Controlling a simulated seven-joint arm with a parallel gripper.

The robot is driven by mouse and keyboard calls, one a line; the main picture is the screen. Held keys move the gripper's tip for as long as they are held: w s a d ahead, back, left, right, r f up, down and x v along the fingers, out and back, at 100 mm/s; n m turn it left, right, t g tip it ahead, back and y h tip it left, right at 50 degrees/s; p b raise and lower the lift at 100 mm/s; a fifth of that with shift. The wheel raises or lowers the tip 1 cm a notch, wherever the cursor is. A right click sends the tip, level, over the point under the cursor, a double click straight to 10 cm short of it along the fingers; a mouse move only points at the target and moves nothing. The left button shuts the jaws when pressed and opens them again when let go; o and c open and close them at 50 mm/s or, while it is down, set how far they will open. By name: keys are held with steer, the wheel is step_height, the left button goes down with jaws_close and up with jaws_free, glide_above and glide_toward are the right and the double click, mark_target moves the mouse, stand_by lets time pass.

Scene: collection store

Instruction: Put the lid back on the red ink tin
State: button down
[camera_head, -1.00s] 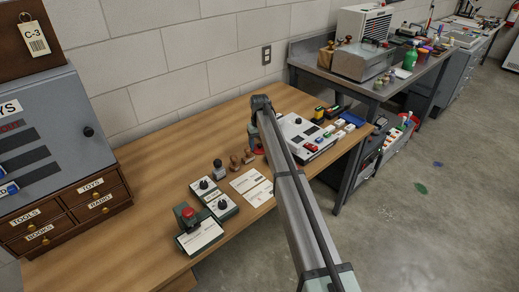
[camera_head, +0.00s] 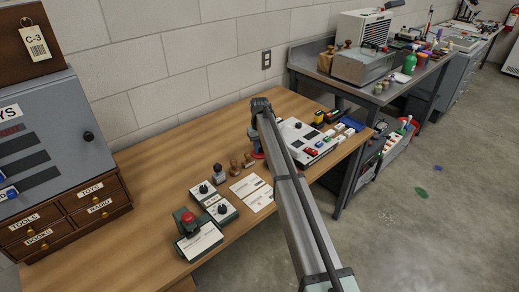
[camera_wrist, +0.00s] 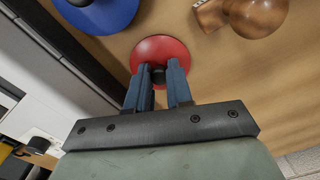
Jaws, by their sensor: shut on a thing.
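My gripper (camera_wrist: 158,78) is shut on the small dark knob at the middle of a round red lid (camera_wrist: 174,50). The fingers stand on both sides of the knob. In the head view my gripper (camera_head: 254,132) is over the wooden desk, left of the grey control panel, and a bit of red (camera_head: 257,154) shows below it. My arm and the gripper hide most of this spot. I cannot tell whether the red tin is under the lid or whether the lid touches anything. A blue round lid (camera_wrist: 98,12) with a dark knob is close by in the wrist view.
A wooden-handled stamp (camera_wrist: 255,14) is near the red lid. The control panel (camera_head: 308,142) is close on the right. The desk (camera_head: 150,150) is bare toward the wall at left.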

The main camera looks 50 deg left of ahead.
step_height(320, 180, up, 7)
steer(key=shift+r, duration=0.15)
steer(key=w+d+r+m, duration=0.15)
steer(key=w+d, duration=0.25)
steer(key=d, duration=0.8)
steer(key=s+d+n, duration=0.2)
steer(key=s+d, duration=0.2)
steer(key=d, duration=0.3)
steer(key=shift+m, duration=0.25)
steer(key=shift+f, duration=3.15)
steer(key=shift+f, duration=0.2)
steer(key=shift+c, duration=2.2)
jaws_free()
